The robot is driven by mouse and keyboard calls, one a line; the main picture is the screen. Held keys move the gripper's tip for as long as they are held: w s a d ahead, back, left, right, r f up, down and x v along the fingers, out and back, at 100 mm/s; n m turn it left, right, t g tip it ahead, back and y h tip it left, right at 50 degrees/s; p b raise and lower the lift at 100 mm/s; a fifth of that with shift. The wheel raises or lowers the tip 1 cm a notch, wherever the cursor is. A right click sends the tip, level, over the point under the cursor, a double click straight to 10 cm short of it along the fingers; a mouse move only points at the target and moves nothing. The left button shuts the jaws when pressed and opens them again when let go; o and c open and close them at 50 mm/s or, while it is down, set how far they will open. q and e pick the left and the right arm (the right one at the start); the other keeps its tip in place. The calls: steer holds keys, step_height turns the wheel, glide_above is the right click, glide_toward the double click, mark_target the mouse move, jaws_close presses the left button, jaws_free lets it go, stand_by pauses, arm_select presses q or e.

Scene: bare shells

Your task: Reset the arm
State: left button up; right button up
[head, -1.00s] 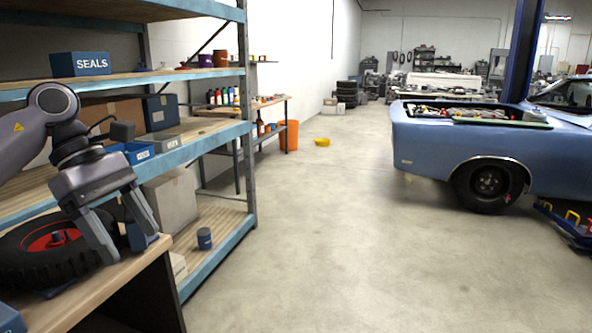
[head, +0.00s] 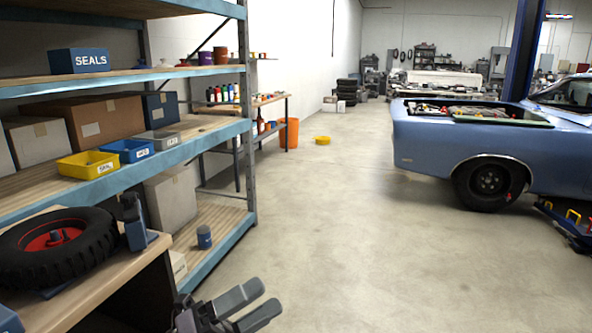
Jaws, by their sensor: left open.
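My left gripper (head: 264,297) is low at the bottom edge of the head view, left of the middle. Its two dark grey fingers point to the upper right with a gap between them, so it is open. Nothing is seen between the fingers. It is in front of the bench corner and the lower shelf, with concrete floor behind its tips. The rest of the left arm is out of the picture. My right gripper is not in view.
A wooden bench (head: 118,270) with a black tire (head: 85,258) is at the lower left. Behind it stands a blue-edged shelf rack (head: 205,142) with boxes, a yellow bin (head: 88,165) and a blue bin (head: 127,150). A blue car (head: 440,143) is at right. The middle floor is clear.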

arm_select(q)
steer(key=s+a+f+n+t+y, duration=0.35)
steer(key=a+f+n+y, duration=0.25)
steer(key=f+n+y, duration=0.5)
steer(key=s+a+f+n+t+y, duration=0.35)
steer(key=a+f+n+y, duration=0.2)
steer(key=f+n, duration=0.85)
steer(key=s+a+f+n+g+y, duration=0.2)
steer(key=s+f+n+g, duration=0.3)
steer(key=s, duration=0.5)
steer(key=shift+s+a+f+n+y, duration=0.2)
steer(key=shift+a+f+n+y, duration=0.3)
steer(key=shift+n, duration=0.5)
steer(key=shift+d, duration=0.1)
steer(key=c, duration=0.5)
steer(key=shift+o, duration=0.2)
